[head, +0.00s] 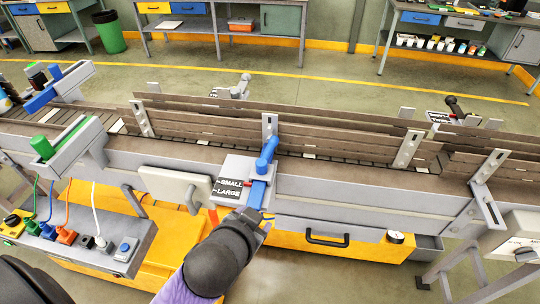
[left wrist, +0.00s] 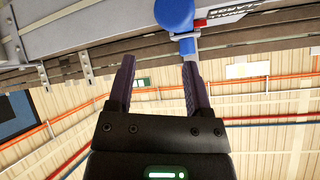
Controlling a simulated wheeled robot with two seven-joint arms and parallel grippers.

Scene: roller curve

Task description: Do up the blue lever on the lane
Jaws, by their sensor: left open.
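The blue lever (head: 267,156) stands on a grey plate (head: 238,167) on the near side of the lane, beside a dark label reading SMALL and LARGE (head: 230,189). A small red pointer (head: 247,183) lies level with SMALL. My left gripper (head: 250,212) is just below and in front of the plate. In the left wrist view the gripper (left wrist: 158,62) is open, with nothing between its fingers. There the lever's blue knob (left wrist: 174,14) and grey shaft lie beyond the right-hand fingertip; I cannot tell if they touch. My right gripper is not in view.
The roller lane has brown guide rails (head: 340,143) on grey brackets. A control box with coloured plugs (head: 75,240) stands at lower left. A yellow cabinet (head: 330,235) is under the lane.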

